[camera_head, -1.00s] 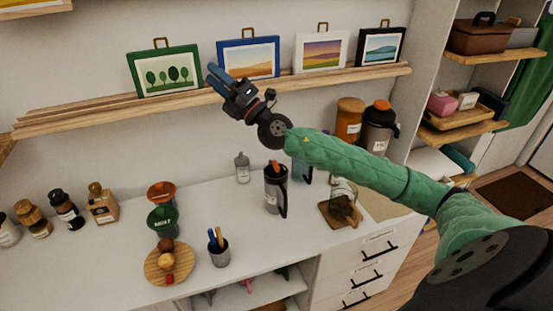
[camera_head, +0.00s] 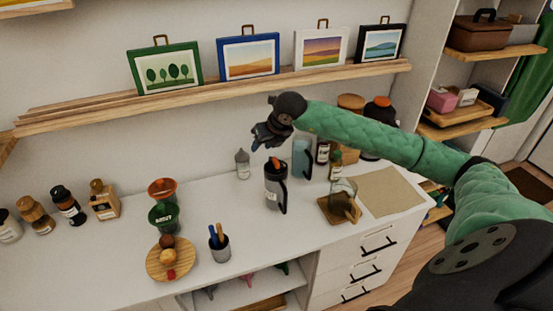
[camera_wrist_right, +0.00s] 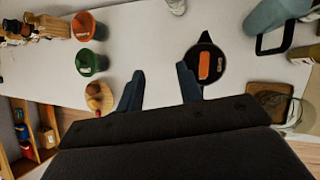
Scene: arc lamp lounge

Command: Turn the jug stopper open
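My right gripper (camera_head: 260,144) is above and slightly left of the jug, pointing down. In the right wrist view its blue fingers (camera_wrist_right: 160,84) are spread apart with nothing between them, and the lid lies just beyond the finger at right. My left gripper is not in view.
A blue-grey pitcher (camera_head: 302,158) and bottles (camera_head: 322,152) stand behind and right of the jug. A glass jar (camera_head: 342,199) is at right. A pen cup (camera_head: 219,247) and green and orange cups (camera_head: 163,205) are at left. A picture shelf (camera_head: 220,90) runs above.

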